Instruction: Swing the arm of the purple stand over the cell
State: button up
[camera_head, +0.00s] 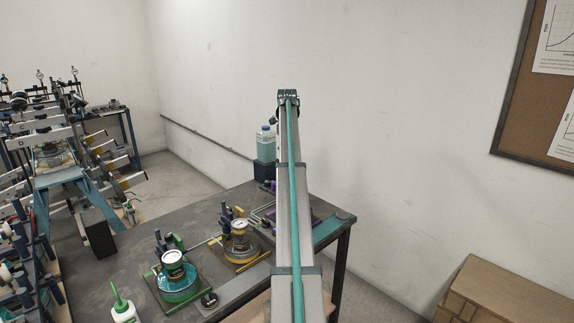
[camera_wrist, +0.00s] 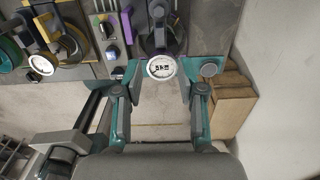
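The purple stand is mostly hidden behind my arm in the head view, where a purple part (camera_head: 270,187) shows just left of the arm. In the wrist view its purple edge strip (camera_wrist: 128,27) is at the top, left of a dark upright assembly. A white round dial (camera_wrist: 162,67) lies just beyond and between my fingertips. My gripper (camera_wrist: 161,84) is open, with one finger on each side of the dial; contact cannot be told. The purple stand's cell cannot be made out clearly.
A yellow stand (camera_head: 238,246) and a green stand (camera_head: 175,275) with dials stand left of my arm on the dark table (camera_head: 215,212). A bottle (camera_head: 266,145) is behind. Cardboard boxes (camera_head: 510,295) sit at the right. A grey box with knobs (camera_wrist: 110,38) is left of the purple strip.

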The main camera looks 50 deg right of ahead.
notch_tip(320, 180, up, 2)
jog(key=shift+r, duration=0.1)
dwell(0.8)
